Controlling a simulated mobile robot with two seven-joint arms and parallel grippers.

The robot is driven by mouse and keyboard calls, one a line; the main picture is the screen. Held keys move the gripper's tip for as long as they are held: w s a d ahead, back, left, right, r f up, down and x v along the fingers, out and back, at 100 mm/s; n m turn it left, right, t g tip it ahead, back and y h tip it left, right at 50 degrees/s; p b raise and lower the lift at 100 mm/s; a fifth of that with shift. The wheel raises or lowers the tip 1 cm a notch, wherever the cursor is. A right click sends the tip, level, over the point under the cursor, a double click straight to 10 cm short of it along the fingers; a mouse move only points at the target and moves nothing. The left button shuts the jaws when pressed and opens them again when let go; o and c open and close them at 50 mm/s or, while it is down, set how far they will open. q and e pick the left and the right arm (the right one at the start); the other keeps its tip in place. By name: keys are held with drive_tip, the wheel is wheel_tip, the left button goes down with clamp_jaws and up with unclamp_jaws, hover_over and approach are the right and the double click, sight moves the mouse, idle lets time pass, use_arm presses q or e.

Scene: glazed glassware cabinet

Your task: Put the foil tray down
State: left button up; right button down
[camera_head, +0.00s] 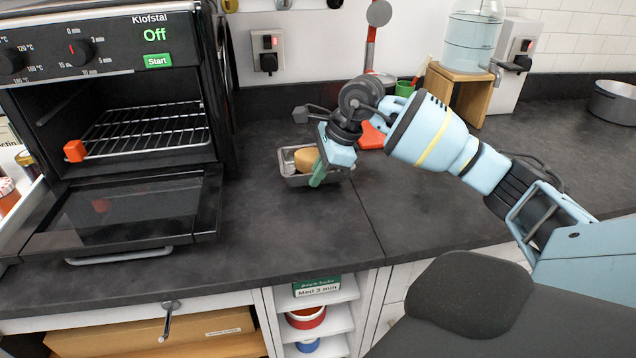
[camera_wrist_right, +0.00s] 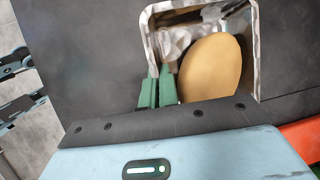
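The foil tray (camera_head: 298,179) is a small silvery rectangular tray at the middle of the dark worktop, right of the oven. A tan oval item (camera_head: 306,159) lies in it. My right gripper (camera_head: 318,176) reaches down to the tray's near right side. In the wrist view the green fingers (camera_wrist_right: 158,88) are close together with the tray's wall (camera_wrist_right: 152,42) between them, beside the tan item (camera_wrist_right: 212,68). The tray looks level and at or very near the worktop; I cannot tell whether it touches. My left gripper is not in view.
The oven (camera_head: 100,55) stands open at left, its door (camera_head: 125,215) lowered and a wire rack (camera_head: 140,130) inside. A red object (camera_head: 371,136) lies behind my right gripper. A wooden stand (camera_head: 462,88) and a pot (camera_head: 613,102) are farther right. Worktop before the tray is clear.

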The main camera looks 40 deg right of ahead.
sight(310, 197)
drive_tip(key=shift+f, duration=1.3)
drive_tip(key=shift+f, duration=0.1)
drive_tip(key=shift+f, duration=0.1)
drive_tip(key=c, duration=1.7)
unclamp_jaws()
drive_tip(key=v, duration=1.1)
drive_tip(key=shift+s+r, duration=0.15)
drive_tip(key=shift+r, duration=0.25)
drive_tip(key=shift+s+d+r, duration=0.1)
drive_tip(key=shift+s+r, duration=0.05)
drive_tip(key=shift+r, duration=0.1)
drive_tip(key=shift+c, duration=0.3)
